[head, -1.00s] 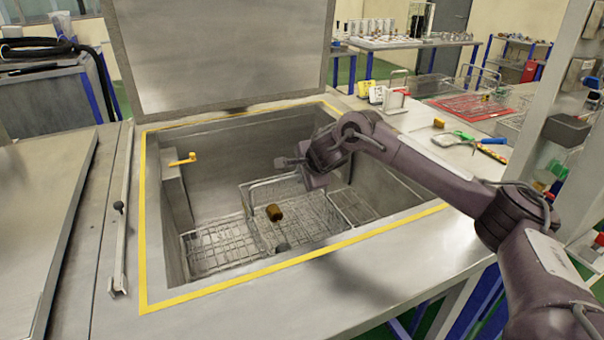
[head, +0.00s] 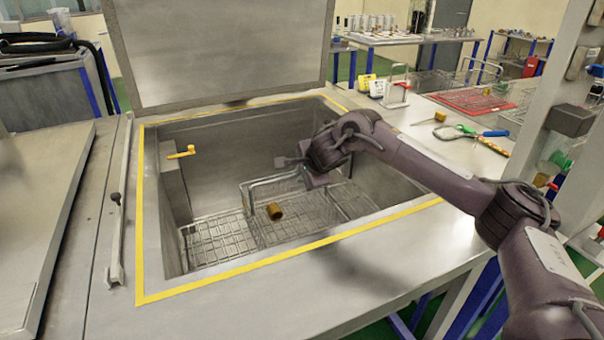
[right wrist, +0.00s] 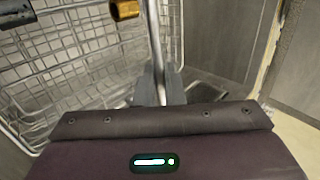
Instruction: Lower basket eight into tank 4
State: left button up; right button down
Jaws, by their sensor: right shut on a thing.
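The tank (head: 152,215), edged in yellow, is open with its lid (head: 220,50) raised behind it. A wire basket (head: 300,216) is inside, low near the mesh on the tank floor; I cannot tell whether it touches the bottom. A brass-coloured cylindrical piece (head: 275,211) lies in it and shows at the top of the right wrist view (right wrist: 125,10). My right gripper (head: 298,172) reaches in from the right and is shut on the basket's upright wire handle (head: 246,194). The handle bar (right wrist: 155,50) runs between the fingers in the right wrist view. No number is readable. My left gripper is out of view.
A yellow-handled valve (head: 181,153) juts from the tank's left inner wall. Mesh (head: 213,240) covers the floor left of the basket. Tools (head: 468,130) and a red tray (head: 472,101) lie on the bench at right. A post (head: 545,110) stands near my right arm.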

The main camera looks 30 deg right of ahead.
jog(key=shift+w+f+b, duration=0.1)
jog(key=shift+f+b, duration=0.25)
jog(key=shift+b, duration=0.15)
dwell(0.4)
jog(key=c, duration=1.5)
grip_release()
jog(key=shift+o, duration=0.2)
jog(key=s+r+p, duration=0.2)
jog(key=r+p, duration=0.2)
jog(key=r, duration=0.4)
jog(key=s+r+p, duration=0.3)
jog(key=r+p, duration=0.2)
jog(key=r, duration=0.4)
jog(key=shift+s+a+r, duration=0.15)
jog(key=shift+s+r, duration=0.15)
jog(key=shift+s, duration=0.05)
